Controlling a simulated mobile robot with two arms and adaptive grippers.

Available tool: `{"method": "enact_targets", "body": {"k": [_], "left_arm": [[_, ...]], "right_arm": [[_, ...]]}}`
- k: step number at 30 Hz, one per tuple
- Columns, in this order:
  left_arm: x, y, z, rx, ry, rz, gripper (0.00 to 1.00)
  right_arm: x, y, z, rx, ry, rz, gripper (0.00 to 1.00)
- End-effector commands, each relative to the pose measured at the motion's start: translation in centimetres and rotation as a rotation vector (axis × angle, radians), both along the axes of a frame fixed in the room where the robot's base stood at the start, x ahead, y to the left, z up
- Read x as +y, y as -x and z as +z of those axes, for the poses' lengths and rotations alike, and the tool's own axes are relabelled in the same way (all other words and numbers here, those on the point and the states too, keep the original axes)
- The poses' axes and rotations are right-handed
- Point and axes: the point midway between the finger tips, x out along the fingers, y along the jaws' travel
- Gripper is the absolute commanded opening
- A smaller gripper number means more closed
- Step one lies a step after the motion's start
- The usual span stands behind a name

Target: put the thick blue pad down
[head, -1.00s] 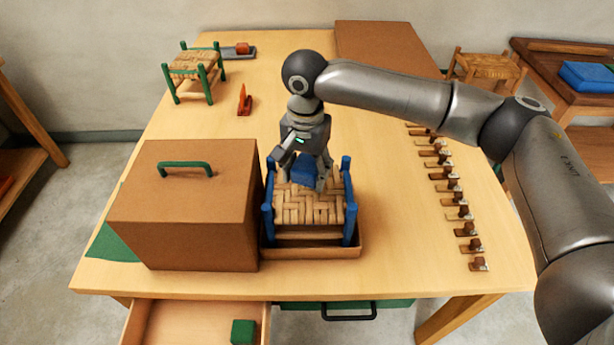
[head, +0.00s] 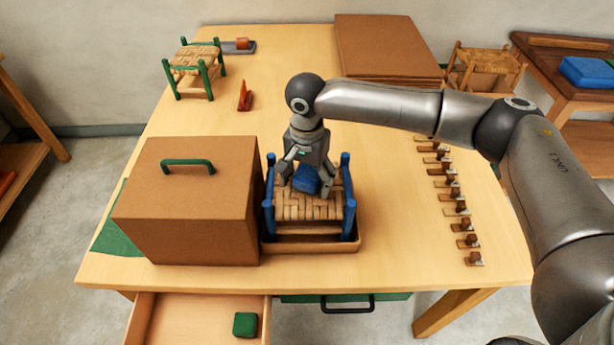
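The thick blue pad (head: 307,181) is between the fingers of my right gripper (head: 306,184), just over or on the woven seat of the blue-posted stool (head: 305,207). The fingers lie along both sides of the pad and hide parts of it. I cannot tell whether its underside touches the seat. The stool stands upright in a shallow brown tray (head: 338,247) at the table's front. My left gripper is not in view.
A large brown box (head: 190,210) with a green handle stands close left of the stool. Several small brown pegged pieces (head: 457,208) line the right side. A green-posted stool (head: 195,68) stands far left. An open drawer (head: 195,318) juts out in front.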

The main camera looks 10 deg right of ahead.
Motion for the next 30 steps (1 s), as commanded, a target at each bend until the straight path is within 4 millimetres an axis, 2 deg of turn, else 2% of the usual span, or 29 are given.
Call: {"method": "enact_targets", "body": {"k": [8, 11, 24, 30], "left_arm": [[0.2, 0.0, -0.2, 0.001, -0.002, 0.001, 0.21], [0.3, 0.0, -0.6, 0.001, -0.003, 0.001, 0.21], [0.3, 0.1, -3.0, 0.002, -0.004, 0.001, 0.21], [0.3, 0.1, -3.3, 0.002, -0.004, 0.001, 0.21]], "right_arm": [[0.0, 0.0, 0.2, -0.001, -0.001, 0.0, 0.74], [0.0, 0.0, 1.1, -0.001, -0.001, -0.001, 0.74], [0.1, -0.1, 9.9, -0.003, -0.001, -0.001, 0.74], [0.1, 0.0, 12.0, -0.001, -0.001, 0.0, 0.74]]}}
